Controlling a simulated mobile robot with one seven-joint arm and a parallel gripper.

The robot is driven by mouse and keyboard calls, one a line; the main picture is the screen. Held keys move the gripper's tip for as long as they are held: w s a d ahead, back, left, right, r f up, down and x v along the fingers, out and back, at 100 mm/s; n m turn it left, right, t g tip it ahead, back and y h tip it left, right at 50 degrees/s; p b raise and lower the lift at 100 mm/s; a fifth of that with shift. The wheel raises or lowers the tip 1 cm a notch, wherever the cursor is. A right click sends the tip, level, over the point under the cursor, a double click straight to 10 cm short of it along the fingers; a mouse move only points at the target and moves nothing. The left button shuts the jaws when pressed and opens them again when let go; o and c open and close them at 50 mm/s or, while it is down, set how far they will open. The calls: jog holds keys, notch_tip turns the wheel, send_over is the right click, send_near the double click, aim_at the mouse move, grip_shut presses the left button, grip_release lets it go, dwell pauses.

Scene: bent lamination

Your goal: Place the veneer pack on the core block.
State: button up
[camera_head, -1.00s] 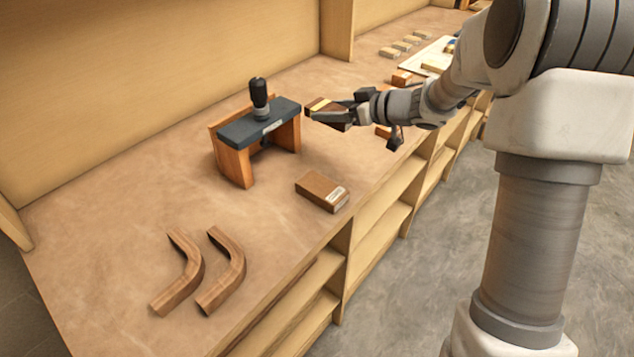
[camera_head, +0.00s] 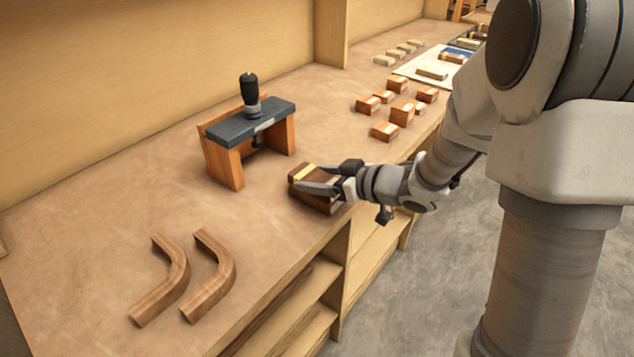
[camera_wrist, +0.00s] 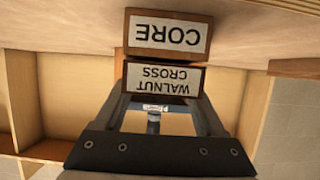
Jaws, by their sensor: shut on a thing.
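The veneer pack (camera_head: 304,173), a small brown block with a yellow strip, is held in my gripper (camera_head: 318,187), which is shut on it. In the wrist view its face reads WALNUT CROSS (camera_wrist: 163,79), upside down, between the fingers (camera_wrist: 163,103). The core block (camera_head: 322,205) is on the bench directly under the pack, partly hidden by it and my gripper. I cannot tell whether the two touch.
A wooden press with a dark top and black knob (camera_head: 251,95) stands left of my gripper. Two bent wooden pieces (camera_head: 163,280) (camera_head: 211,275) lie toward the front left. Several small blocks (camera_head: 400,112) lie farther back on the bench (camera_head: 100,220). The bench edge is close on the right.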

jog(key=shift+f, duration=0.15)
jog(key=o, duration=1.4)
